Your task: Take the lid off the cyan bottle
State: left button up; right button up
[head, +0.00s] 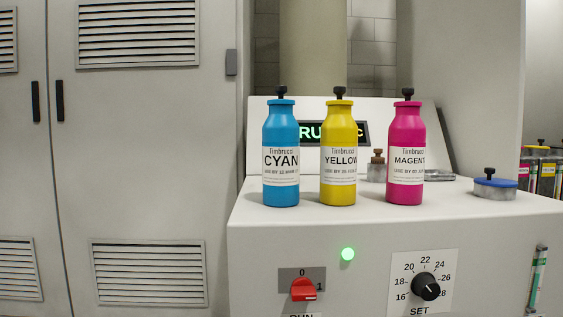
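The cyan bottle (281,180) stands upright at the left on top of the light grey machine (300,228) in the head view. Its blue lid (281,102) with a black knob (281,91) sits on its neck. A yellow bottle (339,185) and a magenta bottle (405,183) stand in a row to its right, both upright and capped with black knobs. Neither of my grippers is in view.
Behind the bottles are a display panel (311,133) and a small jar with a brown top (377,165). A blue-lidded container (495,186) sits at the right. A red switch (304,291) and a dial (426,287) are on the machine's front. Grey cabinets (150,150) stand left.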

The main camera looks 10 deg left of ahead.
aim_at(280, 90)
jog(key=l+u, duration=0.25)
jog(key=l, duration=0.5)
jog(key=l+u, duration=0.25)
jog(key=l, duration=0.5)
